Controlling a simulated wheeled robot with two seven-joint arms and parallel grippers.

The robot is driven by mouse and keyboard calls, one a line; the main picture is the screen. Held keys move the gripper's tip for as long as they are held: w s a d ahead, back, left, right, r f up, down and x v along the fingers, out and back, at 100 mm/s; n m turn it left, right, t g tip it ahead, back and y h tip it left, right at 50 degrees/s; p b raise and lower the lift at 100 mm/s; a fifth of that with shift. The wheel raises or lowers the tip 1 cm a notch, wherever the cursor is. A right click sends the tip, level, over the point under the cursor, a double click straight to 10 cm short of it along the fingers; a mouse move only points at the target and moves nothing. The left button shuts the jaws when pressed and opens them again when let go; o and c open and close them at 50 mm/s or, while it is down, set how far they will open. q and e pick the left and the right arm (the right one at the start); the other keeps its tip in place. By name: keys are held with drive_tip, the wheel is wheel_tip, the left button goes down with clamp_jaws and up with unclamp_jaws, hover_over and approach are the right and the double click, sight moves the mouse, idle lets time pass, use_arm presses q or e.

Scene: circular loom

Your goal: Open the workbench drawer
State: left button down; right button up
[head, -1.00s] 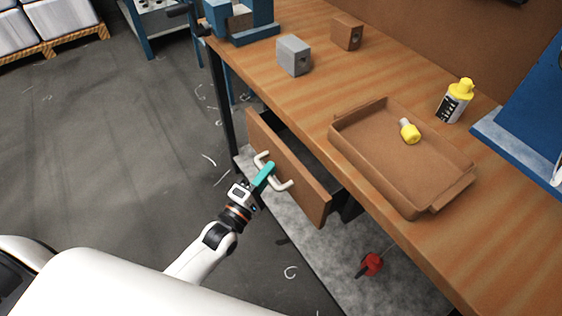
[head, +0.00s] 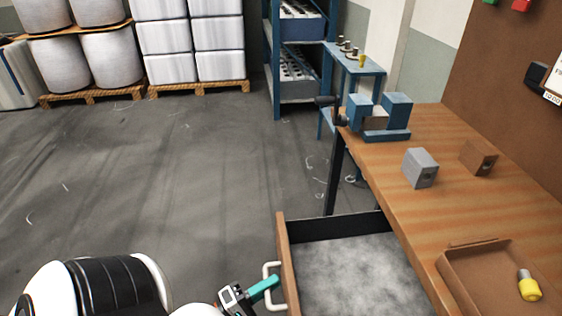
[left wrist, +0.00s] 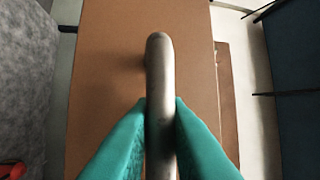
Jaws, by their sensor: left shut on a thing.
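The workbench drawer (head: 350,262) is pulled well out from under the wooden bench top (head: 440,190), and its grey inside shows with nothing seen in it. Its white handle (head: 270,270) is on the brown front panel (head: 288,258). My left gripper (head: 268,286) is at the handle in the head view. In the left wrist view its teal fingers (left wrist: 160,140) are closed on both sides of the handle bar (left wrist: 160,80), against the brown drawer front (left wrist: 105,60). My right gripper is not in view.
On the bench are a blue vise (head: 378,115), a grey block (head: 420,168), a brown block (head: 478,157) and a brown tray (head: 470,272) holding a yellow-ended bulb-like item (head: 528,286). Open floor (head: 160,170) lies left of the drawer. Pallets of white goods (head: 195,45) stand at the back.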

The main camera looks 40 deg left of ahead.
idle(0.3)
use_arm(q)
drive_tip(key=c, duration=1.4)
unclamp_jaws()
drive_tip(key=b+v, duration=0.2)
drive_tip(key=v, duration=1)
